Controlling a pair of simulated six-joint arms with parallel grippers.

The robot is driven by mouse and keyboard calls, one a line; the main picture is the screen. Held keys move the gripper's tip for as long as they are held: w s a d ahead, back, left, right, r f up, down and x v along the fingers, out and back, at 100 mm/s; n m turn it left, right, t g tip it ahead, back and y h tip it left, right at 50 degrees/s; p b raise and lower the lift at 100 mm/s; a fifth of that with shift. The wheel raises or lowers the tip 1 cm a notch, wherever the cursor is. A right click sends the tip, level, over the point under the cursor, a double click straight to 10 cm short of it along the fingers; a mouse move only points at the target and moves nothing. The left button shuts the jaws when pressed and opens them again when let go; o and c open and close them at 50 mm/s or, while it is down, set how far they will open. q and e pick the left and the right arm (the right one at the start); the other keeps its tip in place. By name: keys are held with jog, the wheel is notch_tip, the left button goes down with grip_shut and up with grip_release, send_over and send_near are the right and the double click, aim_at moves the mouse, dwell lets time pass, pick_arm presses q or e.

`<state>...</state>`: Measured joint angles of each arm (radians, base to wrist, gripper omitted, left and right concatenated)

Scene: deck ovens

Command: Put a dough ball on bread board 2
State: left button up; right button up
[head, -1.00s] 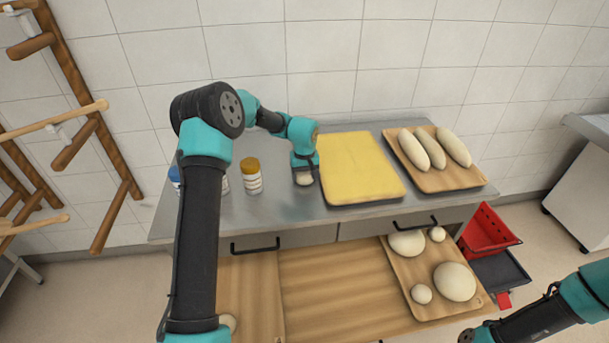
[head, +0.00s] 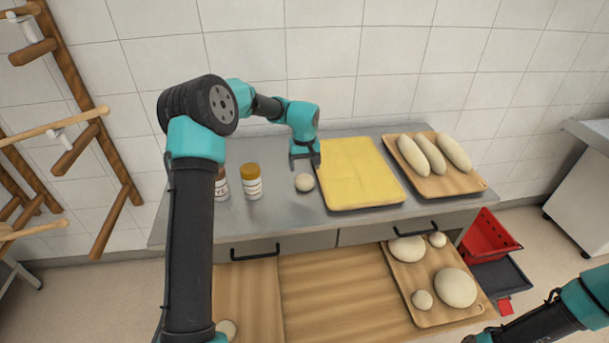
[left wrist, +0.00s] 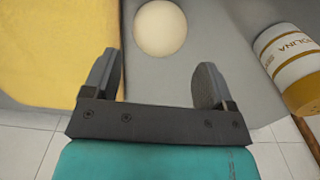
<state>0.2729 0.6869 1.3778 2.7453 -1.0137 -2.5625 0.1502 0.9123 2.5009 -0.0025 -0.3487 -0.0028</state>
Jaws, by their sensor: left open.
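A small pale dough ball (head: 304,182) lies on the steel counter (head: 275,208), left of a yellow-topped tray. It also shows in the left wrist view (left wrist: 160,27), just beyond my fingertips and between their lines. My left gripper (head: 305,162) is open and empty, just behind the ball and apart from it. Two wooden boards are in view. One board (head: 445,184) on the counter at the right bears three long loaves. The other board (head: 402,284) lies lower down, with large and small dough balls. No number is readable on either. My right gripper is out of view.
The yellow-topped tray (head: 350,206) is close right of my left gripper. A semolina jar (head: 252,188) and another jar (head: 221,190) stand to its left. A wooden surface (head: 330,290) below is mostly bare. Red crate (head: 487,238) at right.

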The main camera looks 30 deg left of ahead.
aim_at(304, 177)
pick_arm(q)
jog(key=shift+r, duration=2.35)
